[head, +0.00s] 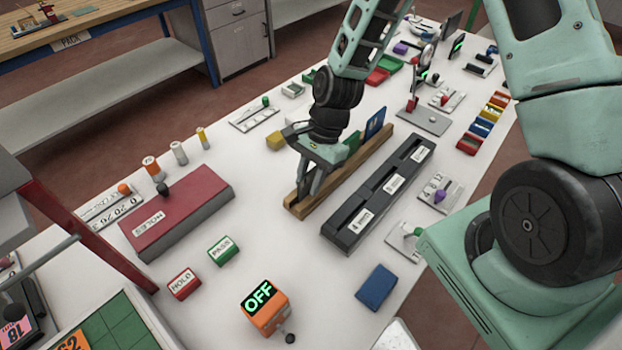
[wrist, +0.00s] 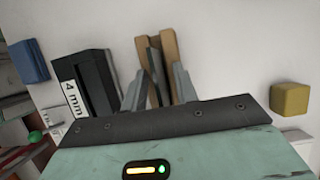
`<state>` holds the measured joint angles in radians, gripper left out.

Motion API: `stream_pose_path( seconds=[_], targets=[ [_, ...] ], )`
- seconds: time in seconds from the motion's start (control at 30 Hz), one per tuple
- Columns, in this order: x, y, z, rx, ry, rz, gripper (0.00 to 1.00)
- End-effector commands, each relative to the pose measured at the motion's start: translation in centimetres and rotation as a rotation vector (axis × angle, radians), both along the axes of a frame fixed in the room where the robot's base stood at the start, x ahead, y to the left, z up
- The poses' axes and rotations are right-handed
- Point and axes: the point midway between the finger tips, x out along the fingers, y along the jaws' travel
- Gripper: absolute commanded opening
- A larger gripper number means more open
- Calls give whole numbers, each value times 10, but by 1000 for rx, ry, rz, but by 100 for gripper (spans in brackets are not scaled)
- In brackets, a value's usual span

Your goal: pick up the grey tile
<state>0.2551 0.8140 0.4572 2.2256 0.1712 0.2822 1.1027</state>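The grey tile (wrist: 156,74) shows in the wrist view as a thin dark grey slab standing on edge in the slot of the wooden rack (wrist: 171,52). My gripper (head: 306,194) points down over the near end of this rack, which also shows in the head view (head: 377,153). Its two fingers stand on either side of the tile, with gaps visible in the wrist view, so it looks open. In the head view the tile is hidden or not distinguishable behind the fingers. A blue tile (head: 375,122) and a green tile (head: 352,142) stand farther along the rack.
A long dark slotted rack (head: 346,238) with white labels lies right beside the wooden rack. A yellow block (head: 276,140) is on the left. A red box (head: 180,208), PASS and HOLD blocks, an orange OFF block (head: 265,312) and a blue block (head: 376,288) stand nearer.

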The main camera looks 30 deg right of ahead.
Motion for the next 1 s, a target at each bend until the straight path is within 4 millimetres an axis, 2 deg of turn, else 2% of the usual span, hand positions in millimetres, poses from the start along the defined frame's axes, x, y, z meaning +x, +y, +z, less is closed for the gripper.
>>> stream_pose_path(
  seconds=[0.27, 0.3, 0.4, 1.0],
  targets=[
    [0, 1, -4, 0, -2, 1, 29],
    [0, 1, -4, 0, -2, 1, 26],
    [0, 1, -4, 0, -2, 1, 0],
    [0, 1, -4, 0, -2, 1, 0]
  ],
)
